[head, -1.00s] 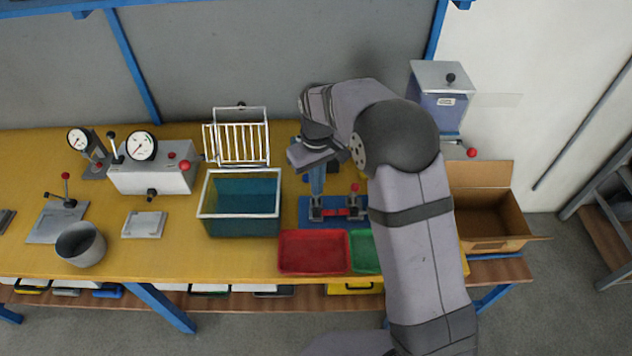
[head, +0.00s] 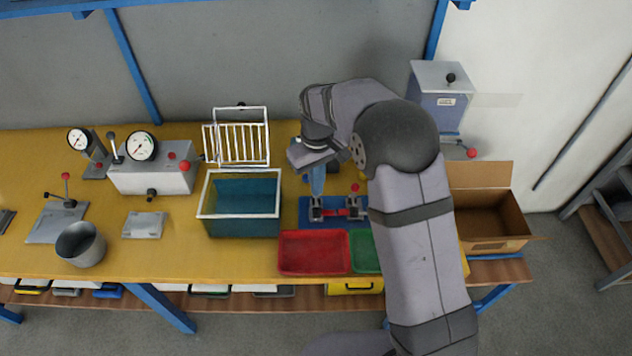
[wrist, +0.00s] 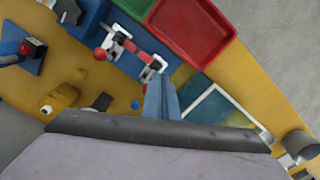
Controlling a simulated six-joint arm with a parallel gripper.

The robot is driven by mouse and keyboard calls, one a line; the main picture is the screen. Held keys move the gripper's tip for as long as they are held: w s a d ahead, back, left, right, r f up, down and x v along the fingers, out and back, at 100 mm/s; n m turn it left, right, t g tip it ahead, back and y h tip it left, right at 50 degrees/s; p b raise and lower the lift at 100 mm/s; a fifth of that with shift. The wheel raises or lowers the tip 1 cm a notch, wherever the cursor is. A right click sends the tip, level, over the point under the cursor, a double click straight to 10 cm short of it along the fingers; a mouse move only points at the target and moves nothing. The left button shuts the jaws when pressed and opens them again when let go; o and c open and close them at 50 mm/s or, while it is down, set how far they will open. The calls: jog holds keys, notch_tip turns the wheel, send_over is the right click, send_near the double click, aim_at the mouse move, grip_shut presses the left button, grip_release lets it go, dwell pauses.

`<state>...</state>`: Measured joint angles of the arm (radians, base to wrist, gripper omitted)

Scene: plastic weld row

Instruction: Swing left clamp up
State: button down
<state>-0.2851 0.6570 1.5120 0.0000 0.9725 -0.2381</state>
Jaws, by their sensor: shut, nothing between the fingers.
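The weld fixture has a blue base plate (head: 306,222) with a left clamp (head: 316,210) and a right clamp (head: 353,207). A red piece (head: 335,212) lies between them.
A teal bin (head: 240,225) with a white rim stands left of the fixture. Red (head: 313,255) and green (head: 363,252) trays lie in front. A cardboard box (head: 490,218) is at the right. My arm covers the bench right of the fixture.

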jog(key=shift+f, duration=0.2)
dwell(0.5)
jog(key=shift+f+b, duration=0.95)
jog(key=shift+f, duration=0.8)
jog(key=shift+r, duration=0.1)
